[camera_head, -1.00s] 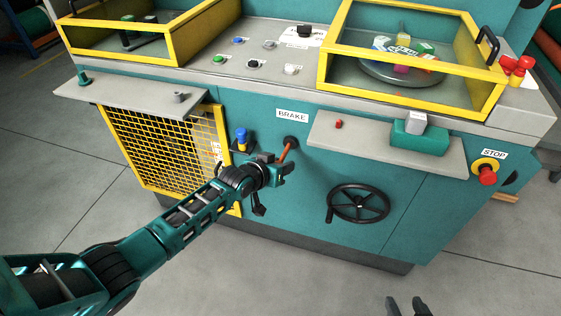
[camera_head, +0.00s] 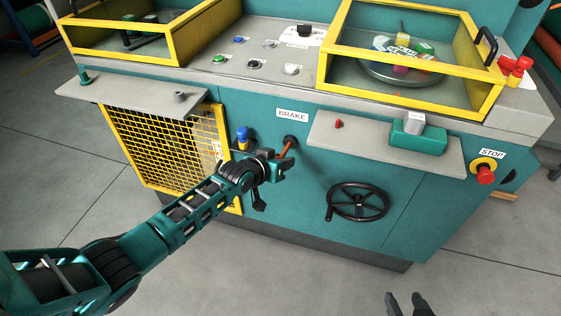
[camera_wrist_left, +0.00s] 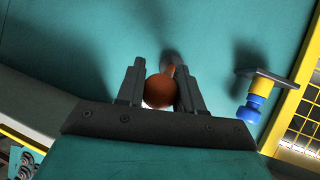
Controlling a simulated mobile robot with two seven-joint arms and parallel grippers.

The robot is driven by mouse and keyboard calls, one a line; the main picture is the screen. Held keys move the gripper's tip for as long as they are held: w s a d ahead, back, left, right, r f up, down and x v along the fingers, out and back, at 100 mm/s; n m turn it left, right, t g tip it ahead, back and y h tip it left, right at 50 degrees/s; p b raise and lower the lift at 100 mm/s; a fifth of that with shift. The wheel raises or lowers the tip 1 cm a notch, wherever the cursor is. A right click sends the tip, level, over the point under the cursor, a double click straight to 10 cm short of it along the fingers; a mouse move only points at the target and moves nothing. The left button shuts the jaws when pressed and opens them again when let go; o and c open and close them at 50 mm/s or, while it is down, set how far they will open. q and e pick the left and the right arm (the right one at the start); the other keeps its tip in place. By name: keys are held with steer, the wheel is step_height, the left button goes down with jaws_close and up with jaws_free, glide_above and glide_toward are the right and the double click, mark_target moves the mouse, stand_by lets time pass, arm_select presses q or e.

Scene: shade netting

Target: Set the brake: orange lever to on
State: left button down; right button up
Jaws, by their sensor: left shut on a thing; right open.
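The orange brake lever (camera_head: 286,149) sticks out from a dark round pivot on the teal machine front, just below the white BRAKE label (camera_head: 292,115). My left gripper (camera_head: 283,166) is shut on the lever's lower end. In the left wrist view, the lever's round orange end (camera_wrist_left: 160,91) sits between the two dark fingers of my left gripper (camera_wrist_left: 160,95). The lever's on and off marks cannot be made out. My right gripper (camera_head: 408,304) shows only its fingertips at the bottom edge, apart and empty.
A blue-capped part (camera_head: 242,138) stands left of the lever, also in the wrist view (camera_wrist_left: 252,104). A yellow mesh guard (camera_head: 165,150) is further left. A black handwheel (camera_head: 358,202) and a grey shelf (camera_head: 350,132) are right. A red stop button (camera_head: 486,174) is far right.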

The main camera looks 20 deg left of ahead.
arm_select(q)
steer(key=shift+w+r, duration=0.4)
steer(key=shift+r, duration=0.3)
steer(key=c, duration=1.1)
jaws_free()
steer(key=o, duration=0.3)
steer(key=shift+s+f, duration=0.15)
steer(key=shift+o, duration=0.2)
steer(key=shift+f, duration=0.1)
steer(key=shift+s, duration=0.1)
steer(key=shift+s, duration=0.35)
steer(key=p+v, duration=0.3)
steer(key=v, duration=0.9)
steer(key=shift+a, duration=0.1)
